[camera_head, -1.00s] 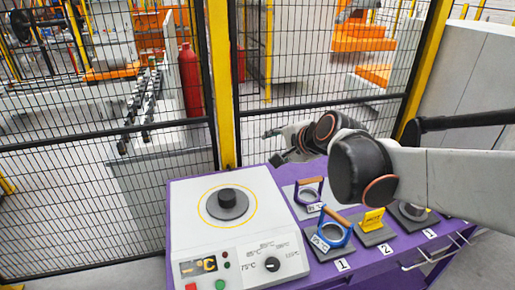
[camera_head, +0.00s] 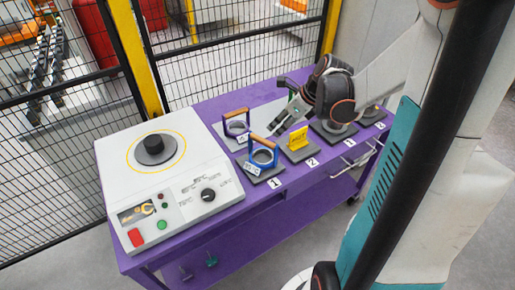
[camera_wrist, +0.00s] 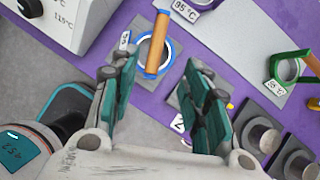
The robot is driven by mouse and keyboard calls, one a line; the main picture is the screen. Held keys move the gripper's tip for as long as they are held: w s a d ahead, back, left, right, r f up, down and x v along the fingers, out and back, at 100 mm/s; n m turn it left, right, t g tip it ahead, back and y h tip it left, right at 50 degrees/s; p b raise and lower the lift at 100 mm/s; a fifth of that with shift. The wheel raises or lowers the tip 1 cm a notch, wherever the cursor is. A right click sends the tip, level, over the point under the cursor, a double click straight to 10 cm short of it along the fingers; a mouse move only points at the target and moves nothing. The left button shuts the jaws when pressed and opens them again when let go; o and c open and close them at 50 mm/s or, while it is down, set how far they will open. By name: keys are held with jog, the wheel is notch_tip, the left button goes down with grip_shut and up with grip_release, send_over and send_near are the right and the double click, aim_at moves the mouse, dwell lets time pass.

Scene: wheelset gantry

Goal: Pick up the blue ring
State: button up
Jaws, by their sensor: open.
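The blue ring (camera_head: 263,158) stands on a dark square plate at position 1 on the purple cart, near its front edge. It has a wooden bar handle across its top and a small white label. In the wrist view the blue ring (camera_wrist: 146,52) lies just beyond my fingertips, with its handle running lengthwise between them in the picture. My gripper (camera_head: 284,117) is open and empty, up and to the right of the blue ring in the head view. Its two teal-sided fingers (camera_wrist: 160,72) are spread apart. I see no contact with the ring.
A white heater (camera_head: 160,185) with a dial stands left of the ring. A similar handled ring (camera_head: 236,124) sits behind it, and a yellow piece (camera_head: 298,139) stands to its right. A green ring (camera_wrist: 287,70) is farther right. A mesh fence (camera_head: 230,50) runs behind the cart.

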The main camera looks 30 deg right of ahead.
aim_at(265, 140)
jog(key=b+x, duration=0.2)
jog(key=x, duration=0.5)
jog(key=shift+f+b, duration=0.3)
jog(key=shift+f, duration=0.15)
jog(key=shift+a+b+x, duration=0.15)
jog(key=shift+b+x, duration=0.55)
jog(key=shift+x, duration=0.8)
jog(key=shift+a+b+x, duration=0.1)
jog(key=shift+b+x, duration=0.6)
jog(key=shift+x, duration=0.8)
jog(key=shift+r, duration=0.15)
grip_shut()
